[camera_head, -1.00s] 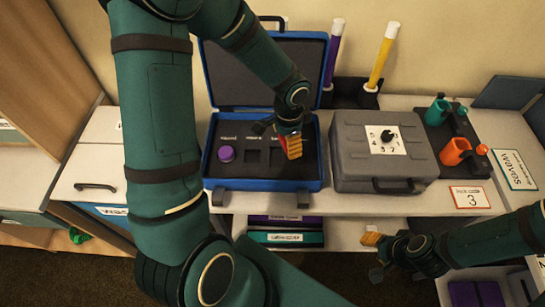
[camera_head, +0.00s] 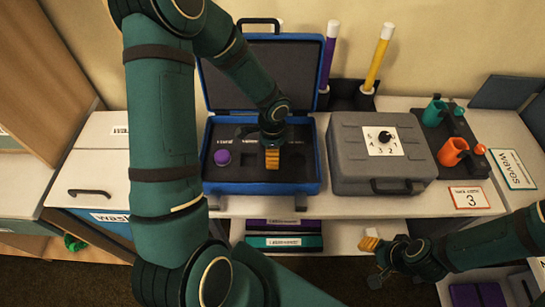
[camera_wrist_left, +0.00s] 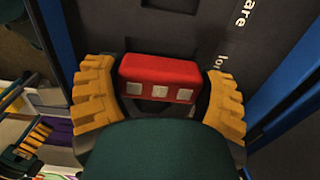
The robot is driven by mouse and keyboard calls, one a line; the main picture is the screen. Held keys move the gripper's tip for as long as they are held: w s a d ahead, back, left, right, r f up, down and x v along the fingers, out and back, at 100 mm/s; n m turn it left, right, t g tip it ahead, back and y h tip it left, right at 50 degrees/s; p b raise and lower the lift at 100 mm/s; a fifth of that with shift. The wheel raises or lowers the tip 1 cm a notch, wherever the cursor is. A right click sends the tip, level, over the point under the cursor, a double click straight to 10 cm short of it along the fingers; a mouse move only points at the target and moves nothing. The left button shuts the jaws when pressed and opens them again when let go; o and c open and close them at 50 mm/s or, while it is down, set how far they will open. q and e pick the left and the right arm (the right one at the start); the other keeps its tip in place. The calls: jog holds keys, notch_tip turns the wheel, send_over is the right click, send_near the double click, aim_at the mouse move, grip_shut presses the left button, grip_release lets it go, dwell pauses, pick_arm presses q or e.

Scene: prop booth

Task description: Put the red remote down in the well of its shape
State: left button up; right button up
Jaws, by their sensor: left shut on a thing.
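The red remote (camera_wrist_left: 160,78), a small block with three pale buttons, is between the yellow fingers of my left gripper (camera_wrist_left: 160,98) in the left wrist view. That gripper is shut on it. In the head view my left gripper (camera_head: 272,158) is over the dark foam of the open blue case (camera_head: 262,188), around its middle, and hides the remote. The foam has labelled wells; a dark well (camera_head: 297,160) shows right of the gripper. I cannot tell whether the remote touches the foam. My right gripper (camera_head: 371,243) is low at the right, its finger gap unclear.
A purple round piece (camera_head: 222,157) sits at the left of the foam. A closed grey case (camera_head: 380,153) with a dial stands close on the right. Orange (camera_head: 453,151) and teal (camera_head: 434,112) cups stand further right. Purple and yellow sticks (camera_head: 377,60) stand behind.

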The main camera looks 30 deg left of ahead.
pick_arm(q)
notch_tip(320, 180, down, 3)
jog(key=shift+w+r, duration=0.1)
jog(key=shift+b, duration=0.35)
jog(key=shift+f, duration=0.3)
jog(key=shift+o, duration=0.2)
jog(key=shift+s+f+b, duration=0.3)
jog(key=shift+b, duration=0.25)
jog(key=o, duration=1.1)
jog(key=shift+c, duration=0.2)
jog(key=shift+f, duration=0.1)
